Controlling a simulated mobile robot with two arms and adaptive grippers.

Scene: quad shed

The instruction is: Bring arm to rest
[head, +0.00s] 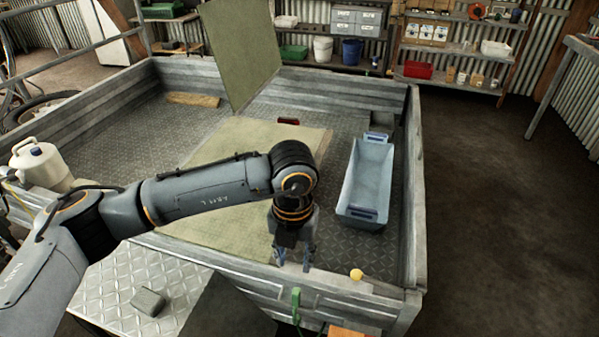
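My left arm (205,190) comes in from the left and stretches over the near side of the metal trailer bed. Its wrist bends down, and my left gripper (293,264) points downward just over the bed's near wall. Its two fingers are apart, with nothing visible between them. Whether the fingertips touch the wall cannot be told. My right gripper is not in view.
A blue-grey bin (370,175) stands in the bed, right of my gripper. A green board (237,55) stands at the back. A white jug (40,165) is at the left. The right floor is clear.

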